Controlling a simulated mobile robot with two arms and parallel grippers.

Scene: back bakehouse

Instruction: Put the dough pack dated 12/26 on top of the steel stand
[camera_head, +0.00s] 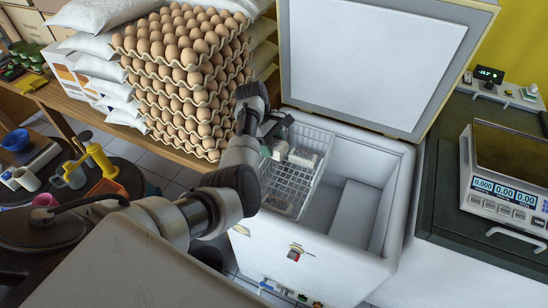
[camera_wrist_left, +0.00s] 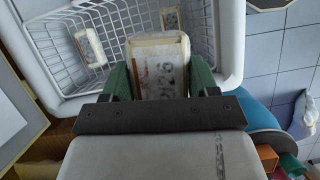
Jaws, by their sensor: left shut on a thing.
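My left gripper (camera_head: 275,137) is over the freezer's wire basket; it also shows in the left wrist view (camera_wrist_left: 160,78). Its green fingers are shut on a pale dough pack (camera_wrist_left: 157,50), gripping it from both sides. The pack has an orange print and dark date marks that appear to end in 26; the full date is hard to read. Another pale pack (camera_wrist_left: 90,47) lies in the basket, and part of a further one (camera_wrist_left: 170,18) shows at the top of the wrist view. I cannot make out a steel stand. My right gripper is not in view.
The white chest freezer (camera_head: 388,205) stands with its lid (camera_head: 375,50) raised behind. The wire basket (camera_head: 284,191) hangs at its left. Stacked egg trays (camera_head: 185,70) stand close to the left. A scale (camera_head: 505,180) sits on the dark counter (camera_head: 440,190) at right.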

